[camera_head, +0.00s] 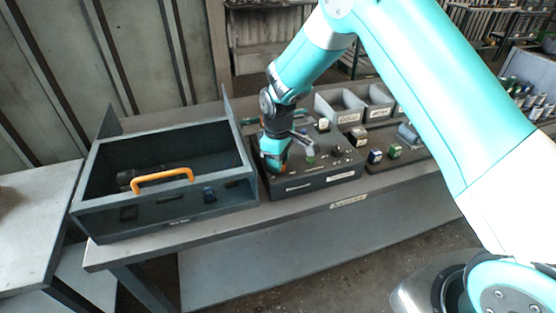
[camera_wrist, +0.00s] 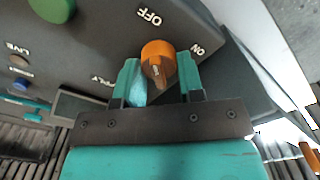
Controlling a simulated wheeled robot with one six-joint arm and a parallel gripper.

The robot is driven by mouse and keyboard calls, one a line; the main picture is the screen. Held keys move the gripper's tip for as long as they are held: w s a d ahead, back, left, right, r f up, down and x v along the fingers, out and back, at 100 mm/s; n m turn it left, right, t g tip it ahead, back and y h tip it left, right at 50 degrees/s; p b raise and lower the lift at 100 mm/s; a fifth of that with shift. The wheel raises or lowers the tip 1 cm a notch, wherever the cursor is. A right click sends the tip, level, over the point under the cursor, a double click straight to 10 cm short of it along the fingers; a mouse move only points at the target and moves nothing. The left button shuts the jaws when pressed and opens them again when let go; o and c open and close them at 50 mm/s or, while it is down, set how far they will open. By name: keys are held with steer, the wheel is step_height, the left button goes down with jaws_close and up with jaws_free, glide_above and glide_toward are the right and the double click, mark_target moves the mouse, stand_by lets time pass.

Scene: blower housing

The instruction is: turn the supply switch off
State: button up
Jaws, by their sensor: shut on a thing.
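The supply switch is an orange rotary knob (camera_wrist: 158,56) on a dark panel, seen in the wrist view with OFF and ON printed near it. A partly covered label ending in "PPLY" is on the panel to its left. My gripper (camera_wrist: 160,78) has one teal finger on each side of the knob and is shut on it. I cannot tell which label the knob points to. In the head view my gripper (camera_head: 273,158) is down at the left end of the dark control box (camera_head: 320,179), and it largely hides the knob.
A green button (camera_wrist: 52,8) and a small blue button (camera_wrist: 20,85) are on the same panel. In the head view, an open dark box (camera_head: 100,208) with an orange handle (camera_head: 162,175) stands close left of my gripper. Grey bins (camera_head: 343,104) are behind right.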

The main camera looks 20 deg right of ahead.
steer(key=o, duration=0.9)
steer(key=shift+r, duration=0.1)
step_height(320, 180, up, 17)
steer(key=b, duration=0.3)
steer(key=shift+r, duration=0.15)
steer(key=s+a+r+y, duration=0.1)
steer(key=s, duration=0.9)
steer(key=s+a+r+m+y, duration=0.1)
steer(key=s, duration=1)
steer(key=s+a+r+m+y, duration=0.1)
steer(key=s+a+y, duration=0.1)
steer(key=s, duration=0.8)
steer(key=shift+s, duration=0.25)
